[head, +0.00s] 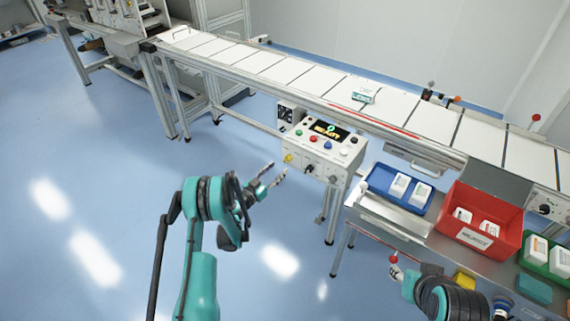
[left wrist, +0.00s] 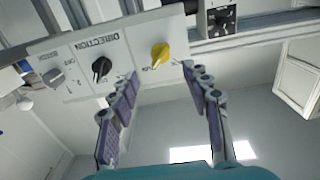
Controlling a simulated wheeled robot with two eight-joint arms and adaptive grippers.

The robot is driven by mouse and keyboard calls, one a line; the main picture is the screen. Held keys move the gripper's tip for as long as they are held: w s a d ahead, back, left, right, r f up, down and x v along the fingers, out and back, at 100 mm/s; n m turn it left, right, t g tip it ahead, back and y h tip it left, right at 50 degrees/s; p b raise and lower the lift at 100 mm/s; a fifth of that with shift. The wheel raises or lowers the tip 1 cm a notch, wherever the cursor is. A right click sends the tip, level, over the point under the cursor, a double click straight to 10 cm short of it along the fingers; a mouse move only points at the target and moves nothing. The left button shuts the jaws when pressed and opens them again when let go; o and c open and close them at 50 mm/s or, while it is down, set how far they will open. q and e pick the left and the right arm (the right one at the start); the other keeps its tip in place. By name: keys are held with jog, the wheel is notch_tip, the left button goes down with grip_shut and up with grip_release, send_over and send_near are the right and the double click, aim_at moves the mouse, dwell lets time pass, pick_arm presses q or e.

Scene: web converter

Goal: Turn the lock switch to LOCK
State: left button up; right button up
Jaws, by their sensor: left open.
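The control panel (head: 318,148) stands at the conveyor's front side. Its lower front carries a yellow knob (head: 288,157), a black knob and a grey knob. In the left wrist view the panel appears inverted, with the yellow knob (left wrist: 160,54), the black knob (left wrist: 101,68) under a DIRECTION label, and the grey knob (left wrist: 54,77). The small labels are too unclear to tell which is the lock switch. My left gripper (head: 277,174) is open and empty, just short of the panel near the yellow knob. Its fingers (left wrist: 163,105) spread below the yellow knob, apart from it.
The panel top has several coloured buttons and a lit display (head: 331,131). A conveyor (head: 270,68) runs behind it. A blue tray (head: 373,177) and red bin (head: 455,205) stand right. My right arm (head: 450,300) is at lower right, its jaws unclear. The floor left is clear.

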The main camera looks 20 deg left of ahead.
aim_at(286, 160)
pick_arm(q)
jog(key=b+x, duration=0.2)
jog(key=x, duration=0.5)
jog(key=shift+w+f, duration=0.15)
jog(key=shift+w, duration=0.15)
grip_shut()
